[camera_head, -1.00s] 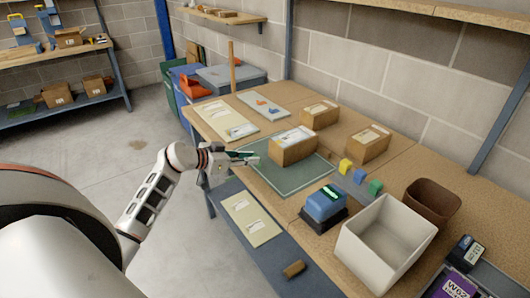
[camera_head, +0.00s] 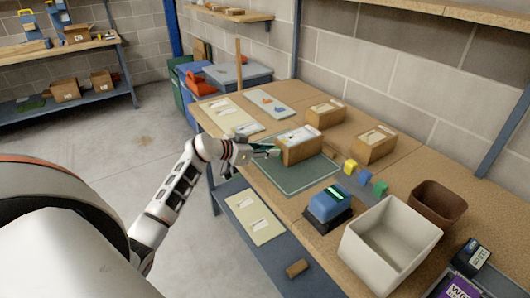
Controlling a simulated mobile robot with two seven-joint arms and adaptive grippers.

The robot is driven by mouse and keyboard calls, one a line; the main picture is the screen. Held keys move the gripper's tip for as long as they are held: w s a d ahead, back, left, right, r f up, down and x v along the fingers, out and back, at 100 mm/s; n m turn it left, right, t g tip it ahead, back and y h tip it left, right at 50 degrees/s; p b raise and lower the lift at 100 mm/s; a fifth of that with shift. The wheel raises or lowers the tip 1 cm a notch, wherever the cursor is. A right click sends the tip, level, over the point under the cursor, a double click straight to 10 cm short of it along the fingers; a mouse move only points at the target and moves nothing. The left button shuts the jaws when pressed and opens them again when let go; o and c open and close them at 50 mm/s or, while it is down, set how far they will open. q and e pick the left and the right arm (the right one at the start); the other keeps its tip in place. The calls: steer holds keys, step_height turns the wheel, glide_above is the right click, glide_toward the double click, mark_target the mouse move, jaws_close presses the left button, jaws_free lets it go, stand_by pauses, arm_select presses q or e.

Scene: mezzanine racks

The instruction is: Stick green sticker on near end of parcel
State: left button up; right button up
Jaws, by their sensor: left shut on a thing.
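The parcel (camera_head: 304,150) is a brown box with white labels on top. It rests on the dark green mat (camera_head: 286,182) on the workbench. My left gripper (camera_head: 270,150) is shut on a small green piece, which looks like the green sticker (camera_head: 264,146). The fingertips are at the parcel's left end, very close to it. I cannot tell whether the sticker touches the parcel, and the fingers hide part of it. My right gripper is not in view.
Two more brown boxes (camera_head: 325,114) (camera_head: 374,145) stand behind the parcel. A blue device (camera_head: 328,204), small coloured blocks (camera_head: 350,167), a white bin (camera_head: 385,245) and a brown bin (camera_head: 437,203) stand to the right. Flat sheets (camera_head: 232,116) lie at the bench's far left.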

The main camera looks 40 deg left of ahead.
arm_select(q)
steer(key=shift+w+d+r, duration=0.1)
steer(key=shift+w+d, duration=0.1)
steer(key=shift+w, duration=0.25)
stand_by(2.6)
steer(key=o, duration=1.1)
steer(key=shift+c, duration=0.2)
steer(key=shift+s+a, duration=0.45)
steer(key=shift+s, duration=0.65)
steer(key=shift+s+a, duration=0.45)
steer(key=shift+s, duration=0.6)
steer(key=shift+s+a, duration=0.45)
steer(key=shift+s, duration=0.65)
